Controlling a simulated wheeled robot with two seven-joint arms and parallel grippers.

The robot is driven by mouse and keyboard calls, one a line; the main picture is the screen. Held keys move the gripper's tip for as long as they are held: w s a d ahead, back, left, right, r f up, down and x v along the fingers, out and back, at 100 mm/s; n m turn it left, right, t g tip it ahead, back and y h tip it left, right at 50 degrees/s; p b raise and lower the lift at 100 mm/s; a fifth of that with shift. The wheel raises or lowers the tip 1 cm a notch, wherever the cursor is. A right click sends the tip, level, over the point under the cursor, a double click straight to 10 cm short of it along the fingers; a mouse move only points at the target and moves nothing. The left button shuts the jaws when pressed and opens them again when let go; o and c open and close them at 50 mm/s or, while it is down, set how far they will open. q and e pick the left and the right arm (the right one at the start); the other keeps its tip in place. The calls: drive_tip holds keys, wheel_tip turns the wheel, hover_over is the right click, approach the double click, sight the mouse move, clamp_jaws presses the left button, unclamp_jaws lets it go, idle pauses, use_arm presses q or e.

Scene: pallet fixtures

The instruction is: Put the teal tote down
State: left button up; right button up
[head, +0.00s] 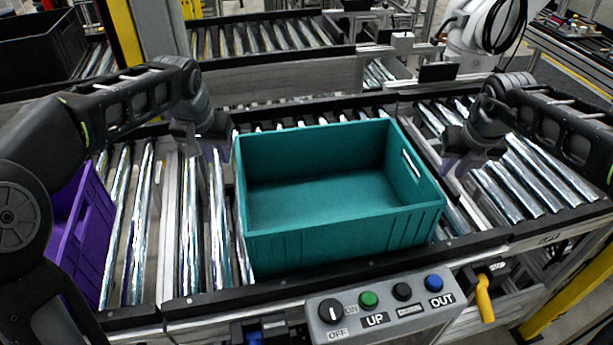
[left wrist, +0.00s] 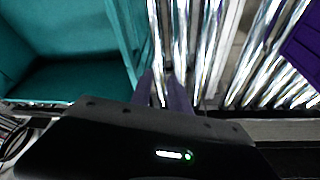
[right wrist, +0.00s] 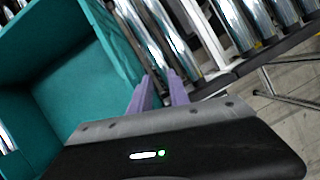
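The teal tote (head: 340,238) is empty and sits upright on the roller conveyor in the head view. Its side also shows in the left wrist view (left wrist: 65,85) and the right wrist view (right wrist: 75,90). My left gripper (head: 213,152) is just outside the tote's left side, with rollers visible between its parted fingers (left wrist: 163,92). My right gripper (head: 460,165) is just outside the tote's right side, its fingers (right wrist: 159,90) parted, with nothing between them. Neither gripper appears to hold the tote's wall; whether a finger touches it, I cannot tell.
A purple tote (head: 82,235) stands on the rollers at left, partly behind my left arm. A control box (head: 385,305) with buttons is in front of the conveyor. A black bin (head: 40,48) stands at the back left. Bare rollers (head: 520,175) lie at right.

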use_arm(q)
drive_tip(key=v, duration=1.2)
use_arm(e)
drive_tip(key=shift+r, duration=0.1)
drive_tip(key=v, duration=1.1)
drive_tip(key=shift+s+r, duration=0.2)
drive_tip(key=shift+r, duration=0.15)
use_arm(q)
drive_tip(key=shift+f, duration=0.1)
use_arm(e)
drive_tip(key=shift+f, duration=0.1)
